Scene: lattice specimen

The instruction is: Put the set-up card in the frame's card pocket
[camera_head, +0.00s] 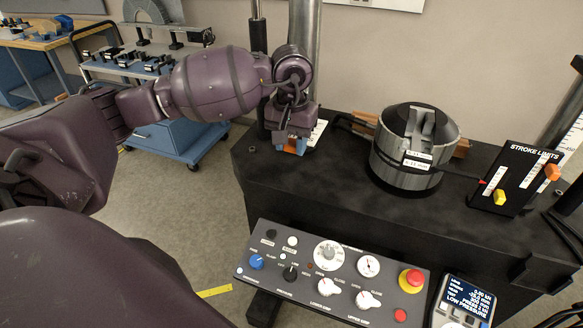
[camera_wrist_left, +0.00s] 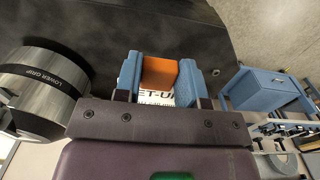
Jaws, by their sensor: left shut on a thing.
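My left gripper (camera_head: 296,144) is over the left part of the black machine table, beside the upright column. In the left wrist view its two blue fingers (camera_wrist_left: 158,78) are shut on the orange block-like part (camera_wrist_left: 160,72) of the set-up card. The white card face (camera_wrist_left: 158,98) shows below the orange part, with "ET-UP" readable; the rest is hidden by the gripper. A white piece, seemingly the card (camera_head: 318,132), shows just right of the gripper in the head view. I cannot pick out the card pocket. My right gripper is not in view.
The round metal lower grip (camera_head: 412,150) stands on the black table (camera_head: 290,185), right of the gripper. A stroke limits panel (camera_head: 515,175) is farther right. A control panel (camera_head: 330,270) with knobs and a red stop button is in front. A blue cart (camera_head: 180,140) stands behind left.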

